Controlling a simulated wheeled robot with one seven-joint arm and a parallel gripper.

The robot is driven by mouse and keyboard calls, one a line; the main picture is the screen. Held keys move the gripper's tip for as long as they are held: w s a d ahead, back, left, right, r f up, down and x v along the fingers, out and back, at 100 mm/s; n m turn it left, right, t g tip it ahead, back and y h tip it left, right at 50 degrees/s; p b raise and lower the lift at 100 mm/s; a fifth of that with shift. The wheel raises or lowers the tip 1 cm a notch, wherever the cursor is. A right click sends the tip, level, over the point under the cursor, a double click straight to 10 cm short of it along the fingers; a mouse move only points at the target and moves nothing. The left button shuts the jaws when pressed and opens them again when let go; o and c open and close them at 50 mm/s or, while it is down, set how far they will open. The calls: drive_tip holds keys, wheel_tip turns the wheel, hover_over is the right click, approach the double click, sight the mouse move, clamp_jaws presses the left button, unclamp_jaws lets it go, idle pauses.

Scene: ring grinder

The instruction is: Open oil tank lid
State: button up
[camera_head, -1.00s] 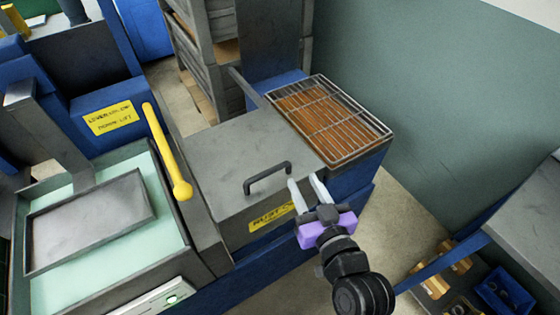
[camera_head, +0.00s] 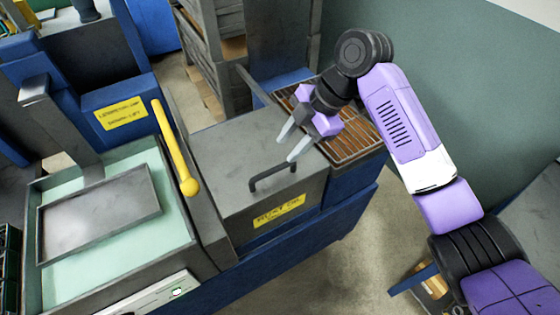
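The oil tank lid (camera_head: 236,158) is a flat grey metal plate and lies closed on the tank. Its dark bar handle (camera_head: 272,177) stands near the lid's front edge. A yellow label (camera_head: 279,211) is on the tank's front face below the handle. My gripper (camera_head: 290,149) has two pale fingers spread apart with nothing between them. In the picture it is just above and right of the handle, pointing down and left over the lid's right part. I cannot tell its exact height; it appears apart from the handle.
A wire rack over a brown tray (camera_head: 357,141) lies right of the lid, partly behind my arm. A yellow lever (camera_head: 175,150) rises left of the lid. A plate (camera_head: 100,213) lies in the left basin. Grey crates (camera_head: 216,47) stand behind.

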sight(277, 168)
drive_tip(key=x, duration=0.2)
drive_tip(key=p+x, duration=0.1)
drive_tip(key=x, duration=0.4)
drive_tip(key=shift+s+d+f+p, duration=0.25)
drive_tip(key=shift+s+d+p, duration=0.05)
drive_tip(key=shift+d+p, duration=0.1)
clamp_jaws()
idle(1.2)
